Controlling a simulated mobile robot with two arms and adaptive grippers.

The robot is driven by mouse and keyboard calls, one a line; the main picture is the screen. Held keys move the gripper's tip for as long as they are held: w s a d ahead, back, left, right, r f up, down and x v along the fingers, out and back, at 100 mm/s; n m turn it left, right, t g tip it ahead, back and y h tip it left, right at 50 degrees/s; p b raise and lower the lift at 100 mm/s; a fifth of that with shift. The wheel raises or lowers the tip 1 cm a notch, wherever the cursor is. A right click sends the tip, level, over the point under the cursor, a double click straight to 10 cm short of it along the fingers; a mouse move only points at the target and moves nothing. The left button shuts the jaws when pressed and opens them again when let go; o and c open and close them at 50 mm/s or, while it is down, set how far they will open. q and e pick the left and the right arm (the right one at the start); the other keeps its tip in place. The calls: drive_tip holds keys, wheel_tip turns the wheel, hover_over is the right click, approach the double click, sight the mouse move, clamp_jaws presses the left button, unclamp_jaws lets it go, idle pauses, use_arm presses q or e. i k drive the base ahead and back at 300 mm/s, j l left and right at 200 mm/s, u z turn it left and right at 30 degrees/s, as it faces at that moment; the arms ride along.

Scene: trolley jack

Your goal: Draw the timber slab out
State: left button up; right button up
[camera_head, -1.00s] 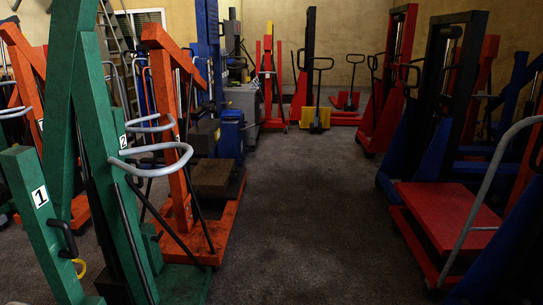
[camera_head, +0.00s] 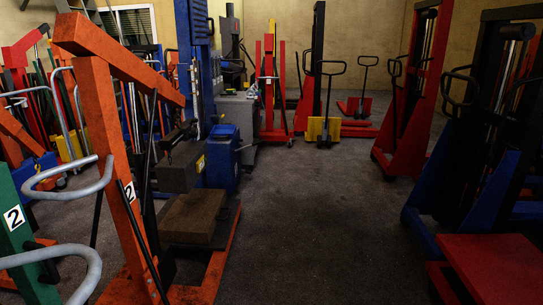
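A flat brown slab (camera_head: 195,217), which looks like timber, lies low on the base of an orange hoist (camera_head: 92,120) at the left of the head view. Its top and front side show. A boxy grey-brown block (camera_head: 178,168) is just behind and above the slab, under the end of the orange boom. I cannot tell whether this block hangs or rests. Neither of my grippers is in view.
A blue bin (camera_head: 222,160) stands behind the slab. Part of a green frame marked 2 (camera_head: 18,222) and pale curved handles (camera_head: 75,265) are close at left. A red platform (camera_head: 495,265) is at near right. The dark floor (camera_head: 320,220) between is clear.

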sight(193, 218)
drive_tip(key=i, duration=2.05)
